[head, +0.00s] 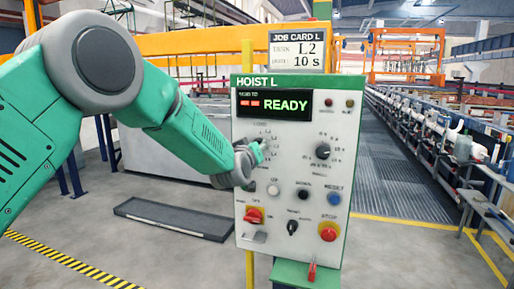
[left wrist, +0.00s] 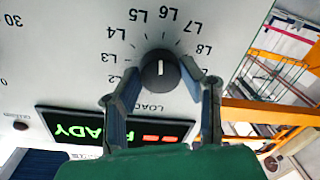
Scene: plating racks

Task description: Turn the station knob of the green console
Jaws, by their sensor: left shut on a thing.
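The green-trimmed console (head: 340,190) stands upright and its screen (head: 274,104) reads READY in green. My left gripper (head: 262,152) is at the upper left dial of the panel and covers most of it. In the left wrist view, my left gripper (left wrist: 160,82) is shut on the black station knob (left wrist: 158,72), with one finger on each side. L-numbered marks ring the knob. Its white line points up in that view, roughly between L5 and L6; I cannot tell exactly. My right gripper is not in view.
A job card (head: 297,50) above the console reads L2 and 10 s. A second black knob (head: 323,151), a blue button (head: 334,198) and red controls (head: 328,232) share the panel. A grey tray (head: 172,218) lies on the floor behind.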

